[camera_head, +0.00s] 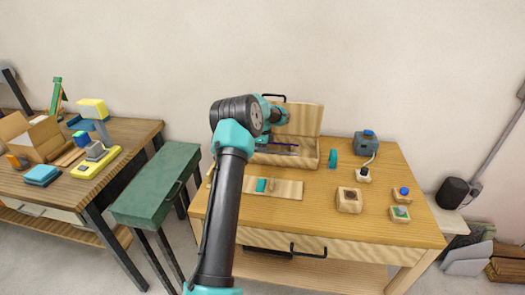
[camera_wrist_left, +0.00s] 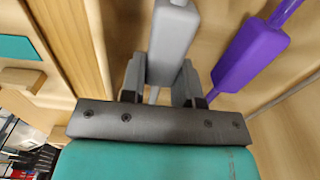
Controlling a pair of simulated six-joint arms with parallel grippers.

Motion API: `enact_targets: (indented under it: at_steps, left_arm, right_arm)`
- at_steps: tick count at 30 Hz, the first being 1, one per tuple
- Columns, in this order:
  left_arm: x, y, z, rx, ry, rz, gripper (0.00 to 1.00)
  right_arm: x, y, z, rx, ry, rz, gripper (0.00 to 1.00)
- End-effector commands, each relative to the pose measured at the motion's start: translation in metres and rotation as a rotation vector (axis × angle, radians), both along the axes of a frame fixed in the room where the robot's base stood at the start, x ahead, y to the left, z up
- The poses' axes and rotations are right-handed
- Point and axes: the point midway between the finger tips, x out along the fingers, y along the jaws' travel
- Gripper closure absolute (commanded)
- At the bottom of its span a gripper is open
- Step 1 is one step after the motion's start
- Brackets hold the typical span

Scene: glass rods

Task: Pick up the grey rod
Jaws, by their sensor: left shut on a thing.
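The grey rod (camera_wrist_left: 173,38) shows in the left wrist view, with its thick block-shaped part at the top and its thin shaft running down between my fingers. My left gripper (camera_wrist_left: 160,88) is shut on this thin shaft. A purple rod (camera_wrist_left: 250,50) lies to the right of it, apart from the fingers. In the head view my left arm reaches to the open wooden box (camera_head: 310,155) and hides most of the grip. The purple rod (camera_head: 284,144) shows there as a thin dark line in the box. My right gripper is not in view.
A wooden board (camera_head: 288,190) with a teal piece lies in front of the box. A teal ring (camera_head: 333,159), a blue-grey device (camera_head: 366,144) and several wooden button blocks (camera_head: 349,200) stand to the right. A green bench (camera_head: 155,185) stands left of the table.

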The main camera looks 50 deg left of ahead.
Motion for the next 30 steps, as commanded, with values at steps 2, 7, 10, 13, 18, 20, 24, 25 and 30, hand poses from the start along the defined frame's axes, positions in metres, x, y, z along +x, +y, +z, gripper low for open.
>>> enact_targets:
  at_steps: [2,7,10,13,18,20,24,25,30]
  left_arm:
    - [0.000,0.000,0.005,0.001,-0.002,0.000,0.95]
    - [0.000,0.000,0.021,0.001,-0.002,-0.001,0.95]
    - [0.000,0.000,0.033,0.001,-0.003,0.000,0.95]
    - [-0.004,-0.005,0.034,0.000,0.000,-0.001,0.95]
    - [-0.014,-0.018,0.036,0.000,0.000,-0.002,0.95]
    - [-0.019,-0.024,0.037,-0.001,0.001,-0.001,0.95]
    - [-0.033,-0.042,0.039,-0.001,0.000,-0.002,0.95]
    - [-0.037,-0.046,0.040,-0.001,0.001,-0.002,0.95]
    - [-0.057,-0.072,0.043,0.000,0.000,-0.002,0.95]
  right_arm:
    - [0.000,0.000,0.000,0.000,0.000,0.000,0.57]
    - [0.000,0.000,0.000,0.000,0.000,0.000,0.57]
    - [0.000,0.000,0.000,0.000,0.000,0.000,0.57]
    - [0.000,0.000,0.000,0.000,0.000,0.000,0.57]
    - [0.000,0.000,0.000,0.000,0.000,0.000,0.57]
    - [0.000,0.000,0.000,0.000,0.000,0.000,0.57]
    - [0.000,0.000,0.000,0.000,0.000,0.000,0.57]
    - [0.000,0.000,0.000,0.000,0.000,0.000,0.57]
    - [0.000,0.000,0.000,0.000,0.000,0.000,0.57]
